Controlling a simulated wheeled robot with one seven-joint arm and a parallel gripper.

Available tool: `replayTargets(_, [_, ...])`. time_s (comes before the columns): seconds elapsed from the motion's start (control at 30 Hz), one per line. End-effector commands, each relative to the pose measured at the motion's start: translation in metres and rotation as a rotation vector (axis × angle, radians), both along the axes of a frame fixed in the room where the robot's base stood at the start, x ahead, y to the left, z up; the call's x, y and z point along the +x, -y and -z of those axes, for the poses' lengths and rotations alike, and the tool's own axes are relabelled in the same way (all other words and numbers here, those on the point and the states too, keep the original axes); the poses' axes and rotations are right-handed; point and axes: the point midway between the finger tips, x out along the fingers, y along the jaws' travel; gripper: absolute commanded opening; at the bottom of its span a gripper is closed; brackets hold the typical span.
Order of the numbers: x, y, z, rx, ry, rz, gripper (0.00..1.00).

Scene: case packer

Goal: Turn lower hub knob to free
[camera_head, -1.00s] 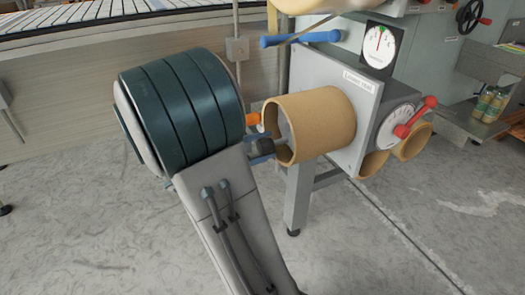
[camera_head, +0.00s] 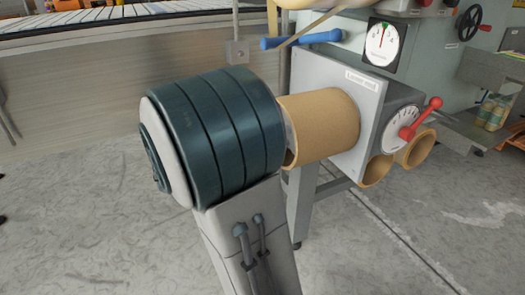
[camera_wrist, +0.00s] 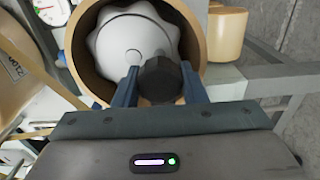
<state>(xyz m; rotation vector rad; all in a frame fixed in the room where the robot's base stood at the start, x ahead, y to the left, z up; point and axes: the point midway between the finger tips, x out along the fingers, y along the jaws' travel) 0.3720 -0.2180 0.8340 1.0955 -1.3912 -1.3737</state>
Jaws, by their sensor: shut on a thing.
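The lower hub is a pale grey lobed disc (camera_wrist: 128,42) inside a brown cardboard tube (camera_head: 325,125). Its knob (camera_wrist: 166,80) is dark and many-sided and sticks out toward my wrist camera. My gripper (camera_wrist: 160,72) has its blue fingers on either side of the knob, shut on it at the tube's mouth. In the head view my thick dark wrist hides the fingers, the knob and the hub face. The knob's exact turn angle cannot be read.
The tube sticks out from a grey labelled box (camera_head: 362,95). A red lever (camera_head: 422,118) with a dial is on its right side. A blue handle (camera_head: 300,39) is above. Two more tube ends (camera_head: 416,150) hang low right. The floor in front is clear.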

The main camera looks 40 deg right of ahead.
Motion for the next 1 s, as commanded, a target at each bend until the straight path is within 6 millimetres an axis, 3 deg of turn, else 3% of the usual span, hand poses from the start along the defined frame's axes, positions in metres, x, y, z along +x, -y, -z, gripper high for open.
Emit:
replayTargets(0.37, [0.0,0.0,0.001,0.001,0.003,0.0,0.15])
replayTargets(0.4, [0.0,0.0,0.001,0.001,0.003,0.0,0.49])
replayTargets(0.43, [0.0,0.0,0.001,0.001,0.003,0.0,0.57])
replayTargets(0.77, [0.001,-0.002,0.0,0.0,0.003,-0.001,0.59])
replayTargets(1.0, [0.009,-0.034,-0.002,0.0,0.002,-0.006,0.59])
